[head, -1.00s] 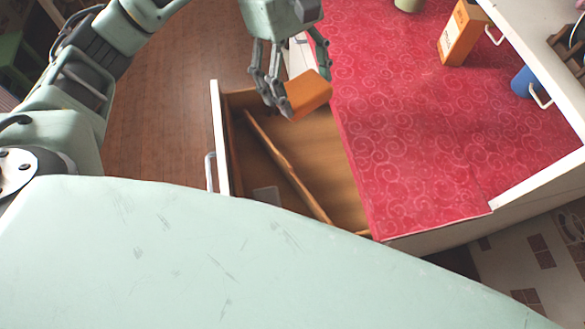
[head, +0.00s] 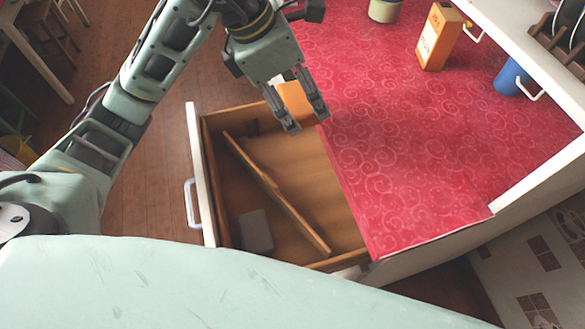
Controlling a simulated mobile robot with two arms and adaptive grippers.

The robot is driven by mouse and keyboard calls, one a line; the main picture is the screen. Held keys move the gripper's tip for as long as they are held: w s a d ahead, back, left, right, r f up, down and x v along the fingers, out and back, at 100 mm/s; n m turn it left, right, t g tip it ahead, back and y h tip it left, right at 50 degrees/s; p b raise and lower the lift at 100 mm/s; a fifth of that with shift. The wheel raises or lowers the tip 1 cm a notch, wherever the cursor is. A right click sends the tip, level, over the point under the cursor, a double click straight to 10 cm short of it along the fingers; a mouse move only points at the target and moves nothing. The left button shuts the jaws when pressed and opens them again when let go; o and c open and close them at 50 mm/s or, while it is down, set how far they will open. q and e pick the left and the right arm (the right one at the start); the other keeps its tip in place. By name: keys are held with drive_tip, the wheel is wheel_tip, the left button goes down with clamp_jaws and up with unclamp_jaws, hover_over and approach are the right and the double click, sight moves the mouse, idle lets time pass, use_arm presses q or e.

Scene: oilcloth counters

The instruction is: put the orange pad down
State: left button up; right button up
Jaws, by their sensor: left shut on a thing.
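My left gripper (head: 305,118) is shut on the orange pad (head: 293,98). The pad is partly hidden behind the fingers. Gripper and pad show over the far right part of the open drawer, close to the edge of the red counter (head: 400,150). I cannot tell whether the pad touches anything below it. My right gripper is not in view.
The open drawer (head: 194,165) has a slanting wooden divider (head: 275,193) and a grey block (head: 256,230) inside. On the counter stand an orange carton (head: 438,38), a blue mug (head: 510,78) and a greenish pot (head: 384,10). The counter's middle is clear.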

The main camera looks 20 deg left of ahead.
use_arm(q)
wheel_tip(320, 180, down, 22)
drive_tip(key=shift+f+p, duration=0.15)
drive_tip(key=shift+p, duration=0.2)
drive_tip(key=shift+f, duration=0.2)
drive_tip(key=o, duration=0.9)
drive_tip(key=shift+r, duration=0.1)
